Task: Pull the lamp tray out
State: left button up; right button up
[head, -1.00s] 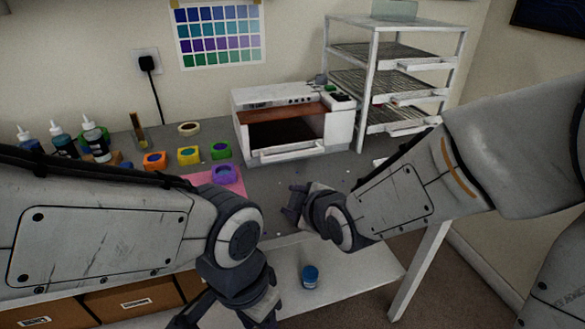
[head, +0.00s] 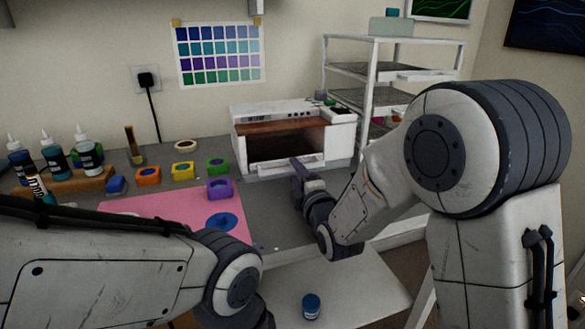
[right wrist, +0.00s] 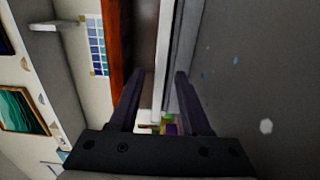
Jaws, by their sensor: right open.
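The lamp (head: 292,113) is a white box with an open front on the grey worktop, with a dark inside under a reddish-brown panel. Its tray (head: 262,170) shows as a white front bar low in the opening. My right gripper (head: 297,168) is at the tray front, partly covering it. In the right wrist view, my right gripper (right wrist: 160,78) is open, and the white tray edge (right wrist: 164,50) runs between its two fingers without visible grip. My left arm crosses the lower left of the head view, and its gripper is out of frame.
A pink mat (head: 150,212) with a blue patch lies left of my right gripper. A white wire rack (head: 370,90) stands right of the lamp. A blue jar (head: 311,306) stands on a lower white surface.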

jog(key=shift+x, duration=1.45)
grip_shut()
dwell(0.3)
